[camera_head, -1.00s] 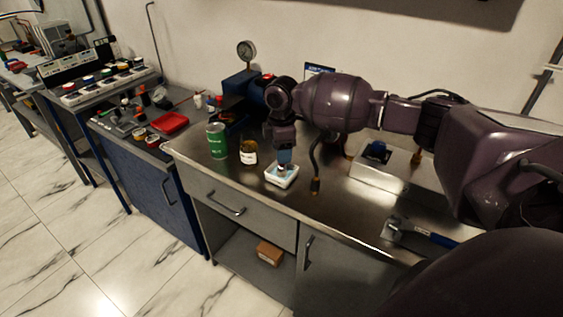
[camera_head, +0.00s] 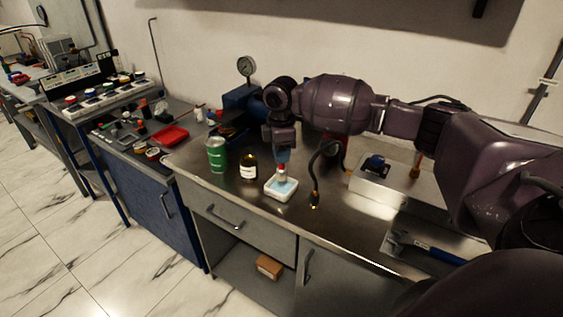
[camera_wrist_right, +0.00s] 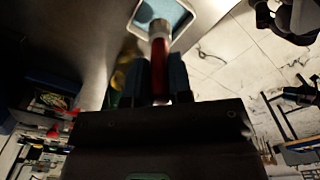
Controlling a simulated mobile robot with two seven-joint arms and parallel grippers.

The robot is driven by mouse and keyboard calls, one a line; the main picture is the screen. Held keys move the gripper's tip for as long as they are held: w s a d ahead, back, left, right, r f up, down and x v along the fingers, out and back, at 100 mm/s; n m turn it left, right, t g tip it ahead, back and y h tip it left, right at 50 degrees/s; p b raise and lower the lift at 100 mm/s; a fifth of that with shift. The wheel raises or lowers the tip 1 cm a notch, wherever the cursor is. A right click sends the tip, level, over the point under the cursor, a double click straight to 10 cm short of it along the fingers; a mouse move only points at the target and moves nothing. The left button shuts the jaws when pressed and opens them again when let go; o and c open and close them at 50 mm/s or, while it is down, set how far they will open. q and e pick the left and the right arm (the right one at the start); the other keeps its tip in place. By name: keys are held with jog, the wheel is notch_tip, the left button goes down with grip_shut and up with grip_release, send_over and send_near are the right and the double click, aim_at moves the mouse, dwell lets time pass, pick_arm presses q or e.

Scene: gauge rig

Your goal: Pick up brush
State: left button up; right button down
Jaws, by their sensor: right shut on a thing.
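My right gripper (camera_head: 282,158) points down over a small white tray (camera_head: 270,194) with a light blue inside on the bench. It is shut on the brush (camera_head: 282,173), whose red handle and pale metal collar show below the fingers. In the right wrist view the brush (camera_wrist_right: 159,72) stands between the two dark fingers (camera_wrist_right: 159,80), its far end over the tray (camera_wrist_right: 138,27). I cannot tell whether the bristles touch the tray. My left gripper is not in view.
A green can (camera_head: 217,155) and a dark bottle with a white label (camera_head: 248,167) stand left of the tray. A black bent hose (camera_head: 314,180) rises on the right. A blue-handled tool (camera_head: 430,250) lies near the front edge. A pressure gauge (camera_head: 246,66) stands behind.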

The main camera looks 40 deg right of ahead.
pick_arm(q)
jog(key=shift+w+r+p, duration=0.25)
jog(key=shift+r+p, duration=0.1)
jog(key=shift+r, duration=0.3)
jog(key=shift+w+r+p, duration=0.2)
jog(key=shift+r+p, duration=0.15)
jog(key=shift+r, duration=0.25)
pick_arm(e)
notch_tip(320, 180, up, 16)
jog(key=shift+r, duration=0.2)
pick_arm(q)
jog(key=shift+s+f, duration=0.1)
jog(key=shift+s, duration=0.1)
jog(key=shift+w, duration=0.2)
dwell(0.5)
